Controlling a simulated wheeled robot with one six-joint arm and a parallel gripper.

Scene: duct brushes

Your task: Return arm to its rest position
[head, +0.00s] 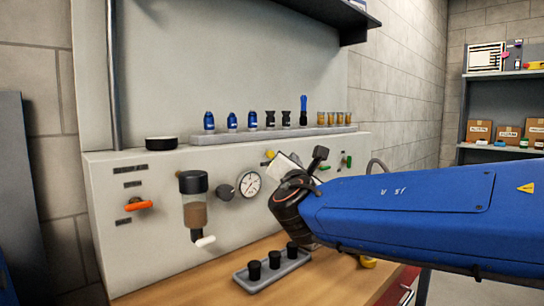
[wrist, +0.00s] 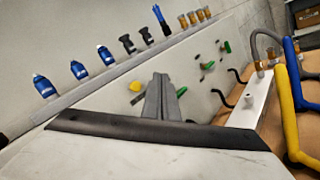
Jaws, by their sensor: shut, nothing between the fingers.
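My blue arm reaches in from the right in the head view, its black wrist in front of the grey panel. My gripper (wrist: 160,84) shows in the wrist view as two dark grey fingers pressed together, with nothing between them. They point toward the panel face (wrist: 215,60), apart from the brushes on the shelf. In the head view my wrist and arm hide part of the panel's right side and the bench.
A grey tray (head: 258,284) with black cups sits on the wooden bench (head: 190,290). A gauge (head: 249,184) and a filter bowl (head: 195,205) jut from the panel. Blue and yellow hoses (wrist: 287,115) lie right.

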